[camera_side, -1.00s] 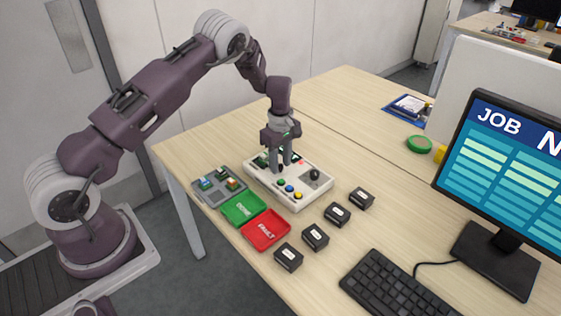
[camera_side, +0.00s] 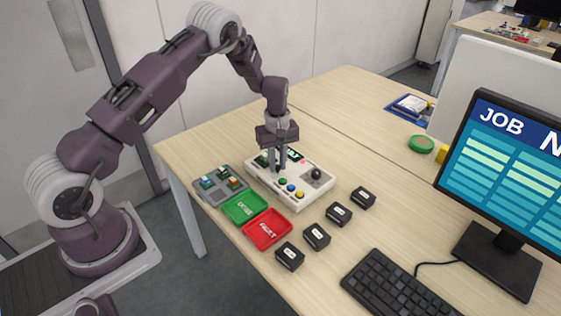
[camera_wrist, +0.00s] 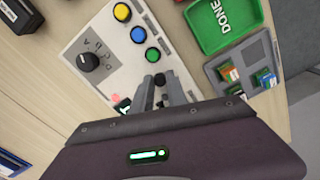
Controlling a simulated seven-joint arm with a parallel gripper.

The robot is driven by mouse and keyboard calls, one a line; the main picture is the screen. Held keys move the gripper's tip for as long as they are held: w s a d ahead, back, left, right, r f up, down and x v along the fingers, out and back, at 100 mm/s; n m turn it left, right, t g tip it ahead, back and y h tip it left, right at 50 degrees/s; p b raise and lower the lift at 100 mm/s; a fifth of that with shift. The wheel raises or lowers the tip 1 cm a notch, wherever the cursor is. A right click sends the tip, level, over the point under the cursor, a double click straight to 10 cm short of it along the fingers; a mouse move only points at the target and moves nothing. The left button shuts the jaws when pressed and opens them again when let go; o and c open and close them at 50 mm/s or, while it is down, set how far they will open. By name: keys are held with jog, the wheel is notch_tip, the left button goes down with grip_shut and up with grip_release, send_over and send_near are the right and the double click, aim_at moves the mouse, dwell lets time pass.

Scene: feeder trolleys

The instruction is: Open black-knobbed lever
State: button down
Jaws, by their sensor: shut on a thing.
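The white control box (camera_side: 296,195) sits on the wooden desk; it also shows in the wrist view (camera_wrist: 112,62). My gripper (camera_side: 277,166) points down over the box's left part. In the wrist view my gripper (camera_wrist: 161,80) has its fingertips close together around a small dark knob, which I take for the lever's black knob (camera_wrist: 160,79). The fingers hide most of the lever, so its angle cannot be told. A separate black dial (camera_side: 316,174) is on the box's right part, clear of my gripper, and shows in the wrist view (camera_wrist: 90,60).
Yellow (camera_wrist: 122,12), blue (camera_wrist: 138,34) and green (camera_wrist: 152,54) buttons are on the box. A green DONE tray (camera_side: 244,207), a red FAULT tray (camera_side: 267,229) and a grey parts tray (camera_side: 214,190) lie beside it. Several black blocks (camera_side: 338,214) stand in front.

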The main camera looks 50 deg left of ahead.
jog(key=m, duration=0.2)
jog(key=s+a+m, duration=0.1)
jog(key=m, duration=0.1)
jog(key=shift+s+m, duration=0.15)
jog(key=shift+m, duration=0.15)
jog(key=shift+s+a+m, duration=0.15)
jog(key=shift+a+m, duration=0.1)
jog(key=shift+m, duration=0.6)
jog(key=shift+s+a+m, duration=0.15)
jog(key=shift+a+m, duration=0.1)
jog(key=shift+m, duration=0.55)
jog(key=shift+s+a+m, duration=0.15)
jog(key=shift+a+m, duration=0.1)
jog(key=shift+m, duration=0.6)
jog(key=c, duration=1.3)
grip_release()
notch_tip(320, 180, up, 7)
jog(key=shift+r, duration=0.1)
